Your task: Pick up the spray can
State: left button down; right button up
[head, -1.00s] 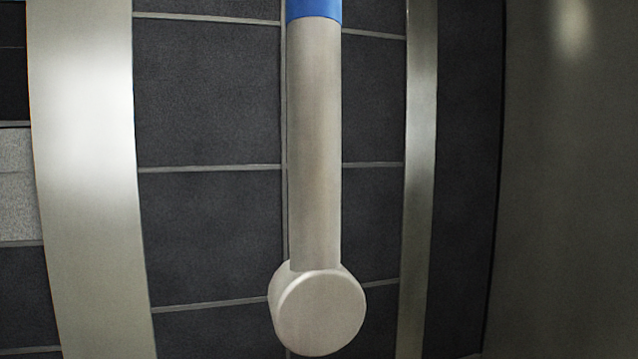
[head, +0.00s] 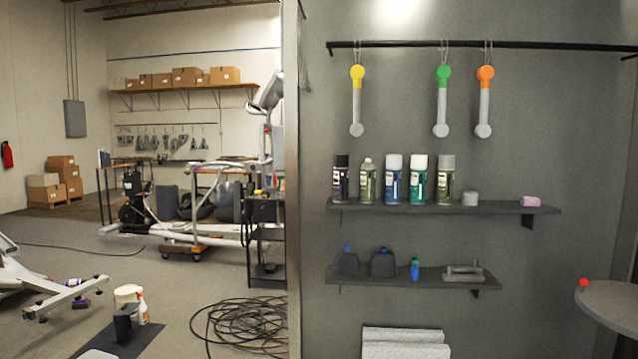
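Several spray cans stand upright in a row on the upper wall shelf (head: 480,208) in the head view. From left to right there is a black and purple can (head: 341,178), an olive can (head: 367,182), a white and blue can (head: 393,180), a white and teal can (head: 418,180) and a grey-capped green can (head: 445,180). The frames do not show which one the task means. Neither of my grippers is in view.
A lower shelf (head: 485,285) holds dark containers, a small blue-green bottle and a grey tool. Yellow, green and orange-topped tools hang from a rail (head: 600,46). A round table (head: 615,305) stands right. Coiled black cable (head: 245,325) lies on the floor beside the wall.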

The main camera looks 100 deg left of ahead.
aim_at(368, 169)
jog(key=u, duration=2.45)
